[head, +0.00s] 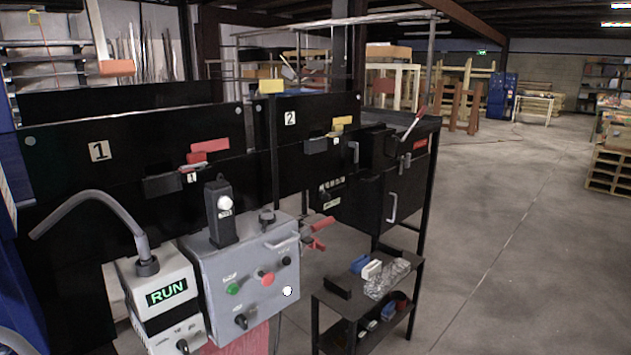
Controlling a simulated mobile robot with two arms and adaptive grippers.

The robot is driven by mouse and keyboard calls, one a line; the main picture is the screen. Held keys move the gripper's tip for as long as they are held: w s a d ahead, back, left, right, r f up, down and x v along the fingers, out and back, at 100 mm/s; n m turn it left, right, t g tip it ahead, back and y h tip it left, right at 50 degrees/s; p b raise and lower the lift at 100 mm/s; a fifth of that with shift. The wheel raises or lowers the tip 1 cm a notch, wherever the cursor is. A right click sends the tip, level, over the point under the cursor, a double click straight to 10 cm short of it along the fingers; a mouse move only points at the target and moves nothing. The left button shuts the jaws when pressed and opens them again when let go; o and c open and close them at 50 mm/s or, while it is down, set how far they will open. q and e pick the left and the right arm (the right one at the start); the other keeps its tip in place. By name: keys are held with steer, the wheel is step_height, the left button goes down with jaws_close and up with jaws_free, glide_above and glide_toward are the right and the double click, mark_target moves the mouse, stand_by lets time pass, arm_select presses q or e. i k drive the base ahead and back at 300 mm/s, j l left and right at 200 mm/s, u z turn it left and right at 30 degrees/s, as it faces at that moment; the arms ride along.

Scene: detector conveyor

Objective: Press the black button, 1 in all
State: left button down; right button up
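A grey control box (215,270) stands at the lower left of the head view, in front of black panels. Its front carries a small black button (286,261) at the upper right, a red button (264,278) and a green button (233,289). A black rotary knob (240,321) sits below them, and a white round spot (288,291) shows near the lower right. A black handset-like part with a white round piece stands on top. Neither of my grippers shows in the head view, and nothing covers the black button.
A white unit (165,300) with a green RUN display stands left of the box; a grey curved pipe (95,205) rises from it. A low black shelf (345,305) with small items stands to the right. Open concrete floor (510,230) lies farther right.

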mark_target(287, 260)
steer(key=i+l+u, duration=0.1)
steer(key=u, duration=0.25)
steer(key=i+l+u, duration=0.15)
steer(key=u, duration=0.25)
steer(key=l+u, duration=0.2)
steer(key=u, duration=0.15)
steer(key=i+l+u, duration=0.1)
steer(key=l, duration=0.35)
steer(key=i+l+u, duration=0.1)
steer(key=l, duration=0.3)
steer(key=i+l+u, duration=0.1)
steer(key=l, duration=0.35)
steer(key=i+l+u, duration=0.1)
steer(key=l, duration=0.4)
